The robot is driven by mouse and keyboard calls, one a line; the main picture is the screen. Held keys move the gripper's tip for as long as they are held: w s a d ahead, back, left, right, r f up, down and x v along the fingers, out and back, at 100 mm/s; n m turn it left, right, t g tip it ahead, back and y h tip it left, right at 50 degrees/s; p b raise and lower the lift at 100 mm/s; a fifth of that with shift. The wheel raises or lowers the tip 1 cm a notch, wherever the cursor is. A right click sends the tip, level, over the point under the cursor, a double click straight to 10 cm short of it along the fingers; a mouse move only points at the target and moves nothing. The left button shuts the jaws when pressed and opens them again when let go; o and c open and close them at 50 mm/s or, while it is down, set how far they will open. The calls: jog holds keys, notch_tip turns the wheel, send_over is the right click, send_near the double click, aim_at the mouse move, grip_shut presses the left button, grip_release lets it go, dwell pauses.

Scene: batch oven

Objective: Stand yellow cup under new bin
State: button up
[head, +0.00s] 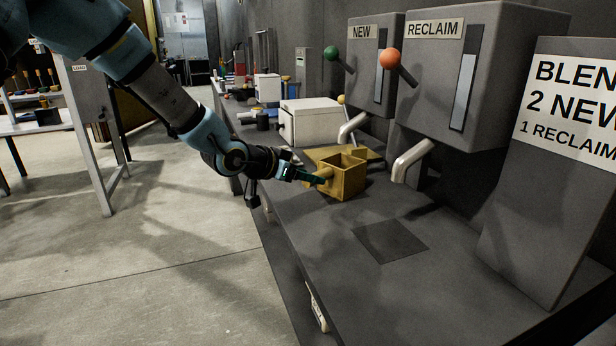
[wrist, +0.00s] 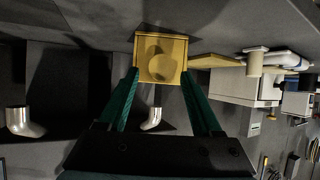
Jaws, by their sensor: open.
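The yellow cup (head: 349,181) is a square, open-topped box standing upright on the grey counter. It stands in front of the bins' spouts, not directly below the NEW bin's spout (head: 352,126). A round yellow knob (head: 324,176) sticks out from its near-left side. My gripper (head: 312,178) is at that knob; its green fingers are open. In the wrist view, the cup (wrist: 175,47) shows between and just beyond the fingertips, with the knob facing me. I cannot tell whether the fingers touch it. The NEW bin (head: 377,72) has a green-balled lever.
The RECLAIM bin (head: 470,80), with an orange-balled lever and its own spout (head: 411,159), stands to the right. A flat yellow plate (head: 329,152) and a white box (head: 312,121) are behind the cup. A dark square (head: 391,241) marks clear counter. A blend sign (head: 560,160) stands at right.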

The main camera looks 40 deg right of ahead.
jog(key=p+v, duration=0.1)
jog(key=v, duration=1)
jog(key=w+a+f+n+t+y, duration=0.2)
jog(key=w+a+n+y, duration=0.15)
jog(key=a, duration=0.55)
jog(key=w+a+f+n+t+y, duration=0.1)
jog(key=w+a+f+n+y, duration=0.2)
jog(key=a, duration=0.5)
jog(key=w+a+f+n+t+y, duration=0.2)
jog(key=w+a, duration=0.2)
jog(key=a, duration=0.5)
jog(key=s+a+n+g+y, duration=0.1)
jog(key=s+a+n, duration=0.3)
jog(key=a, duration=0.4)
jog(key=s+a+n+g+y, duration=0.2)
jog(key=s+a+n, duration=0.2)
jog(key=a, duration=0.5)
jog(key=shift+s+g, duration=0.15)
jog(key=shift+g, duration=0.15)
